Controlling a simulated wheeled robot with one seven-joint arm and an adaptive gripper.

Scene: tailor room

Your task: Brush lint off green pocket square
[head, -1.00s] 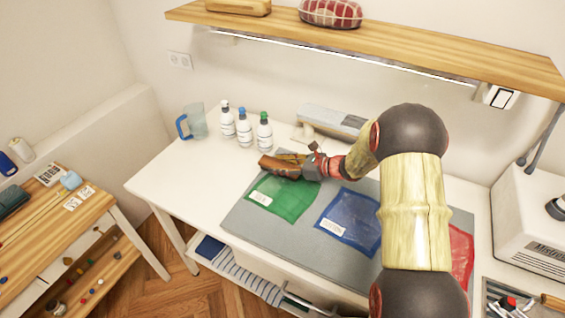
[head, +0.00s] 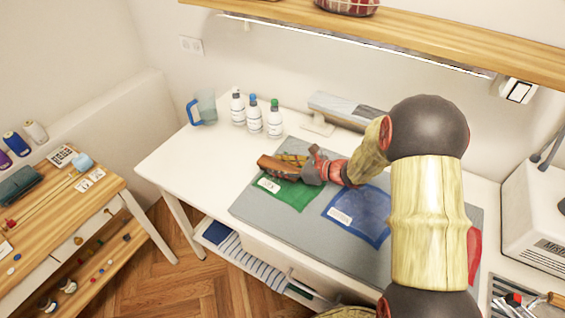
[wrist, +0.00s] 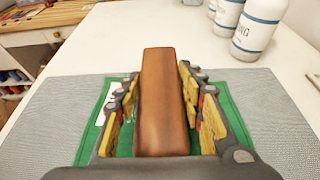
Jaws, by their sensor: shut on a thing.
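The green pocket square (head: 296,197) lies flat on a grey mat, with a white label near its left edge. My gripper (head: 302,168) is over the far part of the square and hides some of it. It is shut on a brown block-like brush (head: 272,164), which points left. In the wrist view the brush (wrist: 163,95) sits between the two yellow-and-grey fingers (wrist: 165,110), with green cloth showing on both sides. Whether the brush touches the cloth cannot be told. No lint can be made out.
The grey mat (head: 262,218) also holds a blue cloth (head: 358,213) with a label; a red cloth is mostly behind my arm. Several bottles (head: 254,119) and a blue-handled jug (head: 203,108) stand at the back left. A shelf (head: 400,28) runs above.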

